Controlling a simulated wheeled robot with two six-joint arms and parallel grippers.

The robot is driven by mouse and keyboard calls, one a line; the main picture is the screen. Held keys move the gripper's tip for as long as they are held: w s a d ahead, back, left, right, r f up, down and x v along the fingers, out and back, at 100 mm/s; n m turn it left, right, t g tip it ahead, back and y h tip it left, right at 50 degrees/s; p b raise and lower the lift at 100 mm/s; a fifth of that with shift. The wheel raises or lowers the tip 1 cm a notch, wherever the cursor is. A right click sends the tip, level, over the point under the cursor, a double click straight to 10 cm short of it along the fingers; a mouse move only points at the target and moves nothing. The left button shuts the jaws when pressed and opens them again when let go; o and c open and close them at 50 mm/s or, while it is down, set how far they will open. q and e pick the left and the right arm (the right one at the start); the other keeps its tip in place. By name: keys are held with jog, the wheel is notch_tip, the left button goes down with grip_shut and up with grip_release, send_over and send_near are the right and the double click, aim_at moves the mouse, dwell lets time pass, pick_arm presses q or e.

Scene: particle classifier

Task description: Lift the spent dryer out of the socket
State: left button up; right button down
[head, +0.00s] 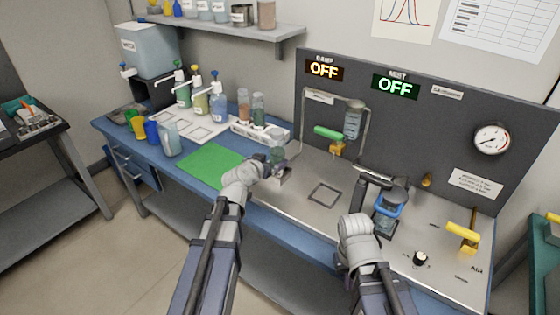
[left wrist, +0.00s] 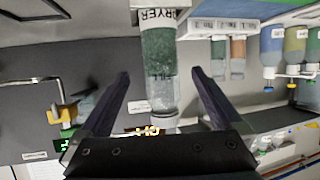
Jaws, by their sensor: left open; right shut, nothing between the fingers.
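The spent dryer (head: 278,148) is a clear cartridge near the left edge of the steel deck. In the left wrist view the dryer (left wrist: 160,65) shows green filling, a clear lower part and a label reading DRYER upside down. My left gripper (head: 277,164) is beside it; in the left wrist view its fingers (left wrist: 160,95) are open, one on each side with gaps. A small metal block (head: 285,177), apparently the socket, is below the dryer; the seating is hidden. My right gripper is shut and empty by the blue-ringed jar (head: 388,210); its fingertips are hard to make out.
A white rack (head: 245,132) with two filled cartridges stands just behind the left gripper. A green mat (head: 212,167) lies clear to the left. A green-handled valve (head: 328,132) and a square outline (head: 324,195) are to the right. Pump bottles (head: 200,97) stand behind.

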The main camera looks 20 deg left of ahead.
aim_at(277, 153)
pick_arm(q)
jog(key=shift+r+b+x, duration=0.15)
jog(key=shift+b+x, duration=0.25)
jog(key=shift+x, duration=1.25)
jog(key=shift+r+b+x, duration=0.2)
jog(key=shift+b+x, duration=0.15)
jog(key=shift+x, duration=1.35)
grip_shut()
